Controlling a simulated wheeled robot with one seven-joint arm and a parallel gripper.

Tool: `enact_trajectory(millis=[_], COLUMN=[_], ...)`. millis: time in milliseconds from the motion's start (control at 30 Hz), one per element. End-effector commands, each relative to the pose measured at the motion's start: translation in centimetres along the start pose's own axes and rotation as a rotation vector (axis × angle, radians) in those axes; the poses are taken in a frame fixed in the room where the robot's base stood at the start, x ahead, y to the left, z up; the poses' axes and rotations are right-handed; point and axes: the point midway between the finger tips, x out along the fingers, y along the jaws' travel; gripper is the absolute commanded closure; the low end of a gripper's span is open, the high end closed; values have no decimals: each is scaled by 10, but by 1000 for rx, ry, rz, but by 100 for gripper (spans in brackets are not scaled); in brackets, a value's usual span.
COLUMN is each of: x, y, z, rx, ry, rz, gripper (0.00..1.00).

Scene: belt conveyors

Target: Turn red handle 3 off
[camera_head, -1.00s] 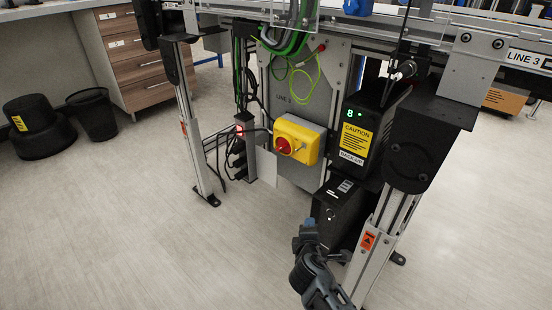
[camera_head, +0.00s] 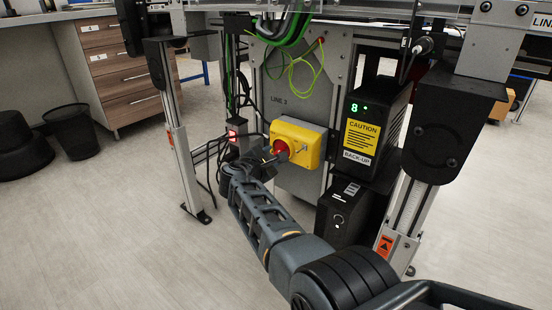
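The red handle (camera_head: 281,147) is a round red knob on the left face of a yellow switch box (camera_head: 306,150). The box is mounted on a grey panel marked LINE 3 (camera_head: 285,110). My gripper (camera_head: 272,156) is at the red handle, just left of and below it, with my arm reaching up from the lower right. The fingertips overlap the lower part of the knob in the picture. I cannot tell whether they touch it or how far apart they are. The handle's lower part is partly hidden.
A black back-up unit (camera_head: 374,128) with a yellow caution label and a second black box (camera_head: 347,208) stand right of the switch. Conveyor legs (camera_head: 178,150) flank the panel. A power strip (camera_head: 236,136) and cables hang close left of my gripper. Floor is open at left.

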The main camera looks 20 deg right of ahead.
Motion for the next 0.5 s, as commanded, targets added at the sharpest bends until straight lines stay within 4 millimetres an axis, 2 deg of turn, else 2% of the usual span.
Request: enact_trajectory(millis=[33, 200, 500], x=[10, 32, 52], y=[-4, -5, -2], z=[-4, -4, -2], rx=[2, 3, 3], ry=[0, 1, 1], rz=[-1, -1, 0], gripper=[61, 61, 61])
